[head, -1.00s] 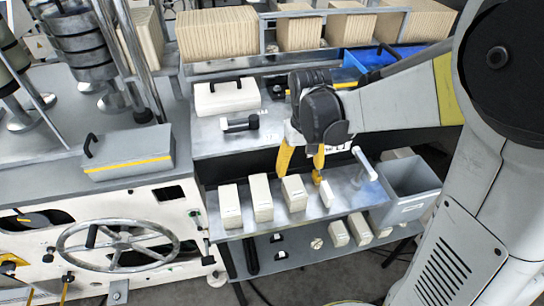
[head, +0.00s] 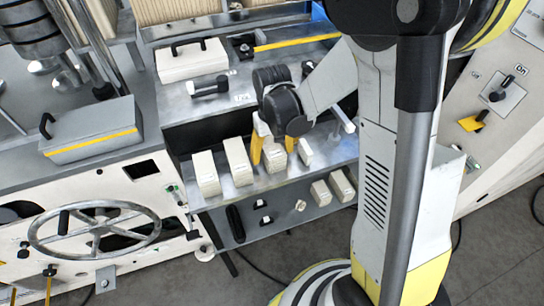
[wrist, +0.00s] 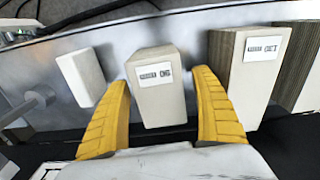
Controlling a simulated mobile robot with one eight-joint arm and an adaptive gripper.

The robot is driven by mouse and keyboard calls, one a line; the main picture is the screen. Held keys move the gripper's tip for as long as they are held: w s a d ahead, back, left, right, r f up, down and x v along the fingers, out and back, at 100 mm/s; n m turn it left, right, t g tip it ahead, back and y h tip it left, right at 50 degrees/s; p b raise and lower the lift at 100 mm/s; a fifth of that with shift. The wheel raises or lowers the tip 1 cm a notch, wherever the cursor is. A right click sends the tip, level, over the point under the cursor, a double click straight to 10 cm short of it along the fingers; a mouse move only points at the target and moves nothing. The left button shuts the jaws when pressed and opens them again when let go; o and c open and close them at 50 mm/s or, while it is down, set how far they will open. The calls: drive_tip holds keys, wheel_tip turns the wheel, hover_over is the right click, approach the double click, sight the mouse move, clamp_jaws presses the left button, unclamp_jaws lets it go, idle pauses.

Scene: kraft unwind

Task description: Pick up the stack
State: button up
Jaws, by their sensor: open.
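Several pale paper stacks stand in a row on the steel shelf (head: 262,184). One stack (head: 274,159) is between the two yellow fingers of my gripper (head: 273,150). In the wrist view, this stack (wrist: 157,88), with a small printed label, stands upright between the open fingers (wrist: 160,105), with a visible gap to each. A taller labelled stack (wrist: 250,75) is just outside the right finger, and a small white block (wrist: 80,76) is outside the left one. The head view shows the tall stack (head: 238,160) and small block (head: 305,151) as neighbours.
Another stack (head: 206,173) ends the row on the left. Smaller blocks (head: 330,188) lie on the lower shelf. Behind stand a white handled box (head: 192,62) and a black-and-grey dumbbell-shaped piece (head: 208,88). A handwheel (head: 95,230) is at the left.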

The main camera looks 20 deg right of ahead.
drive_tip(key=c, duration=1.3)
drive_tip(key=shift+r, duration=0.1)
